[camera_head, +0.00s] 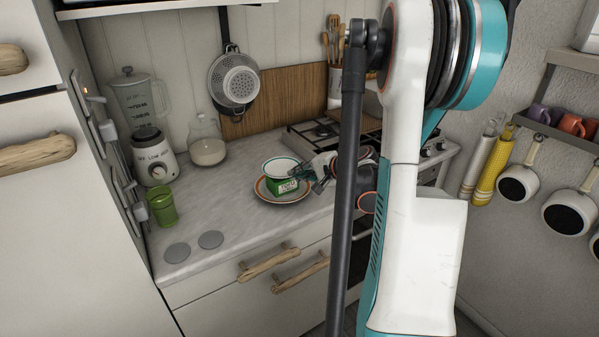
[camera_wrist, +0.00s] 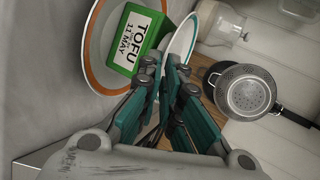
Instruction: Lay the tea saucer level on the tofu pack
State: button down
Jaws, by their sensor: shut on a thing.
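The tea saucer (camera_head: 281,166) is white with a green rim and sits over the top of the tofu pack in the head view. In the wrist view the saucer (camera_wrist: 184,38) shows nearly edge-on beside the pack's top. I cannot tell whether it rests fully on the pack. The green tofu pack (camera_head: 288,187) with a white label stands on an orange-rimmed plate (camera_head: 268,197); its label faces the wrist camera (camera_wrist: 134,38). My gripper (camera_head: 301,172) comes in from the right and is shut on the saucer's near rim; its fingertips show in the wrist view (camera_wrist: 166,66).
A green glass (camera_head: 162,207), a blender (camera_head: 147,140) and a glass jar (camera_head: 207,145) stand left on the counter. A colander (camera_head: 236,83) hangs behind. The stove (camera_head: 318,133) is at the back right. The front left counter is mostly free, with two grey discs (camera_head: 194,246).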

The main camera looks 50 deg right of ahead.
jog(key=c, duration=1.7)
grip_release()
jog(key=shift+s, duration=0.1)
jog(key=v, duration=1.1)
jog(key=shift+s, duration=0.4)
jog(key=shift+d+r, duration=0.1)
jog(key=shift+r, duration=0.05)
